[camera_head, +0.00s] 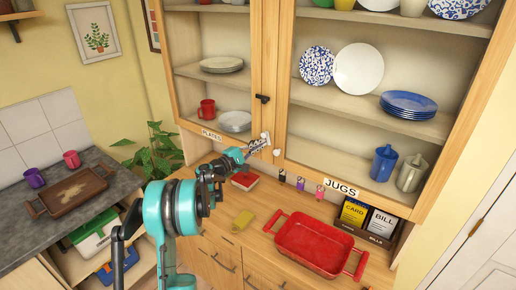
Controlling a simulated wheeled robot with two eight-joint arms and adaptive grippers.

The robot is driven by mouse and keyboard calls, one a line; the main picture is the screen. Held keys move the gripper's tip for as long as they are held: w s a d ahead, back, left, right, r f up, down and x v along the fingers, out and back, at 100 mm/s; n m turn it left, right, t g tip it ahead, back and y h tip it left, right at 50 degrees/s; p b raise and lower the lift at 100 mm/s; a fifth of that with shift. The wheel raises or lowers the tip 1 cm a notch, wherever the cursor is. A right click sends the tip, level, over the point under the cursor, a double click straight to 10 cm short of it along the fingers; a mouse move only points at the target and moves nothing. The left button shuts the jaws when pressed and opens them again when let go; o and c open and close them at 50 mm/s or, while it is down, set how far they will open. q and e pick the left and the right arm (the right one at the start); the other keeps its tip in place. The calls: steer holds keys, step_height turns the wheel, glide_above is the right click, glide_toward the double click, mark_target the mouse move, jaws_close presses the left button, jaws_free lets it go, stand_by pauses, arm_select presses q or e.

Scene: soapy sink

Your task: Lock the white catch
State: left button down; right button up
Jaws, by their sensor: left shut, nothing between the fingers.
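The white catch (266,136) is small and sits low on the wooden stiles where the two doors of the dish cupboard meet. A small white piece (277,152) shows just below it to the right. My left gripper (259,146) reaches up from below left, its fingers shut and empty, right by the catch. I cannot tell whether they touch it, and they hide part of it. A black catch (262,98) sits higher on the same stiles. My right gripper is not in view.
The left door carries a PLATES label (211,134), the right one a JUGS label (341,185). A plant (157,150) is at left.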

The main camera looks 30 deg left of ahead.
mark_target(274, 141)
arm_select(q)
steer(key=n+b, duration=0.1)
steer(key=n, duration=0.1)
steer(key=d+n+t+b, duration=0.1)
steer(key=n, duration=0.1)
steer(key=d+n+y+b, duration=0.1)
steer(key=n+b, duration=0.1)
steer(key=shift+s+d+f, duration=0.1)
steer(key=shift+d+f, duration=0.05)
steer(key=shift+f, duration=0.1)
steer(key=n, duration=0.1)
steer(key=d+n+t+y+b, duration=0.1)
steer(key=n, duration=0.1)
steer(key=shift+r+n, duration=0.2)
steer(key=shift+n, duration=0.1)
steer(key=n, duration=0.3)
steer(key=d+r+n+y+b, duration=0.1)
steer(key=shift+s+t, duration=0.1)
steer(key=shift+t, duration=0.2)
steer(key=shift+f, duration=0.15)
